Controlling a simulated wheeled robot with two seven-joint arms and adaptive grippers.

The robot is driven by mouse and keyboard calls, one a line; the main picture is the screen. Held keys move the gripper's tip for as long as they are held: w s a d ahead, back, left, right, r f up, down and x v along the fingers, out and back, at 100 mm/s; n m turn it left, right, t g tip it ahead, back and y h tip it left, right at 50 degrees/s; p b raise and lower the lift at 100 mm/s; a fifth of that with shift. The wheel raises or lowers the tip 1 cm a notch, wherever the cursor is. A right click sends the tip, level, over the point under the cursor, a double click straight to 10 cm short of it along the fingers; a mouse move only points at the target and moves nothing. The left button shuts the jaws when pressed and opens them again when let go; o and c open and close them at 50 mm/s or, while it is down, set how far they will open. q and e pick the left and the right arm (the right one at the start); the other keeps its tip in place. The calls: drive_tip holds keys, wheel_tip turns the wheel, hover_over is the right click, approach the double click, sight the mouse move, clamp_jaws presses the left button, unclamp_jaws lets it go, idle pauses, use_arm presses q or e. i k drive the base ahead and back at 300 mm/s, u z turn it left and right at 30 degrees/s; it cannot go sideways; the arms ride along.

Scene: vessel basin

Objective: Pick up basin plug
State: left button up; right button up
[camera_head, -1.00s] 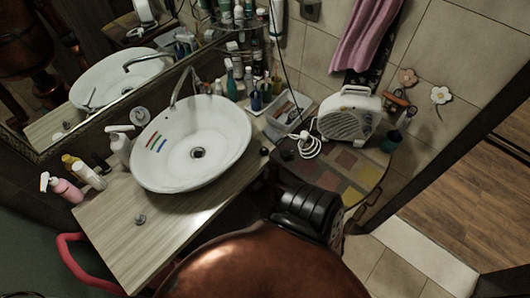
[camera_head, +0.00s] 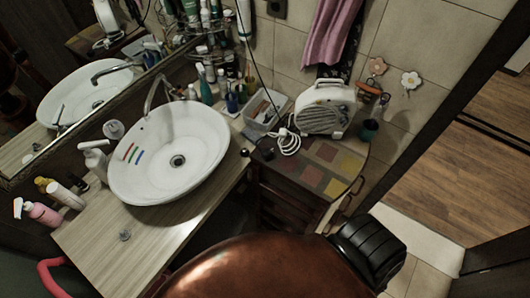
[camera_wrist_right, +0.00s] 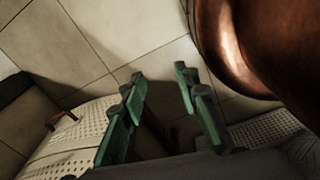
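A small round grey metal piece (camera_head: 124,235), which looks like the basin plug, lies on the wooden counter (camera_head: 85,240) in front of the white oval basin (camera_head: 205,178). The basin has a dark drain (camera_head: 178,161) at its bottom and red, green and blue marks on its inner wall. My right gripper (camera_wrist_right: 160,75) shows in the right wrist view with its two green fingers apart and nothing between them. Behind it is tiled floor. Neither gripper shows in the head view.
A soap pump bottle (camera_head: 95,160) stands left of the basin, with a pink spray bottle (camera_head: 42,213) farther left. A curved faucet (camera_head: 155,90) rises behind it. A white heater (camera_head: 325,108) and a plastic bin (camera_head: 265,110) stand at right. The counter's front is mostly clear.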

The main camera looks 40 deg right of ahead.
sight(244, 152)
drive_tip(key=k, duration=0.3)
drive_tip(key=z, duration=0.9)
drive_tip(key=i, duration=0.5)
drive_tip(key=u, duration=0.05)
